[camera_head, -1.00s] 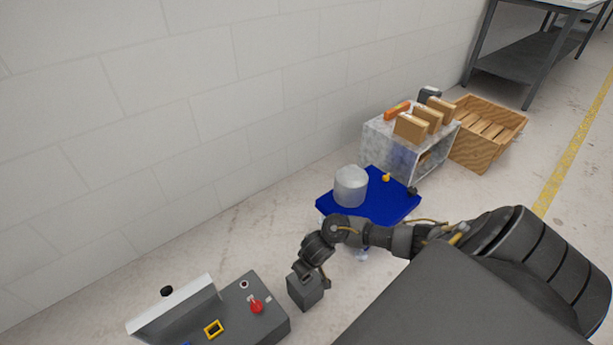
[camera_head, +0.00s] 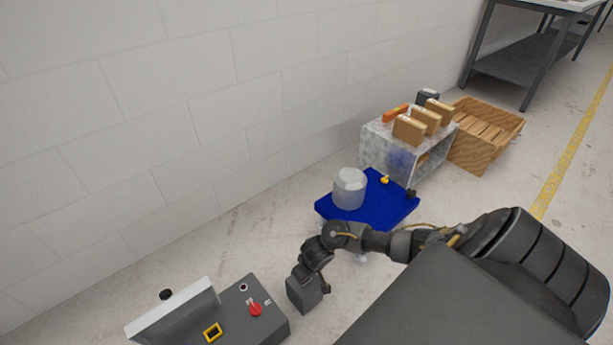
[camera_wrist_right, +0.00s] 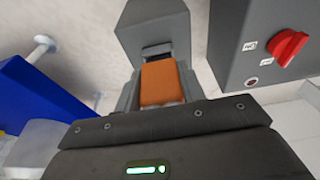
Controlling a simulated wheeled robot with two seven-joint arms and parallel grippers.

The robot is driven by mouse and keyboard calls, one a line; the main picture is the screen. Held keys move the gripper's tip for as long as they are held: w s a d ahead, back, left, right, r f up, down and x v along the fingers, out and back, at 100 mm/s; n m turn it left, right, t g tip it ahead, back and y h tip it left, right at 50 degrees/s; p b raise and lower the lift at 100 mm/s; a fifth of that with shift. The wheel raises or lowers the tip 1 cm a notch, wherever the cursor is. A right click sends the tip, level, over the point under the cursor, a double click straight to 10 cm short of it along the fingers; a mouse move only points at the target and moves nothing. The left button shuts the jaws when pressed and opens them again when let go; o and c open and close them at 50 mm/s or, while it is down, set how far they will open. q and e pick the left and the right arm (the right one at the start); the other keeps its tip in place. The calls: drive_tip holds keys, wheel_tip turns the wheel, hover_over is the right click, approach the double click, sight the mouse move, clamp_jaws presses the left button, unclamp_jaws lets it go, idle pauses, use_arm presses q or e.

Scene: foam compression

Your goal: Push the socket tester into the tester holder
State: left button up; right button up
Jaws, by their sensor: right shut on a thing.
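The socket tester (camera_wrist_right: 162,83) is an orange block between the fingers of my right gripper (camera_wrist_right: 160,92) in the right wrist view. The gripper is shut on it. The tester holder, a grey box (camera_wrist_right: 155,22), stands just beyond, with a dark slot in line with the tester's far end. I cannot tell whether that end is inside the slot. In the head view my right gripper (camera_head: 308,270) is directly above the grey box (camera_head: 304,296), and the tester is hidden there. My left gripper is not in view.
A grey control box (camera_head: 262,322) with a red knob (camera_head: 255,310) stands close left of the holder. A blue cart (camera_head: 385,207) carrying a white cylinder (camera_head: 349,188) is behind. A shelf box (camera_head: 380,150) and wooden crate (camera_head: 487,140) stand farther back by the wall.

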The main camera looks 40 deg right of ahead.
drive_tip(key=shift+f+b, duration=0.35)
drive_tip(key=shift+f, duration=0.3)
drive_tip(key=o, duration=1.4)
drive_tip(key=shift+c, duration=0.2)
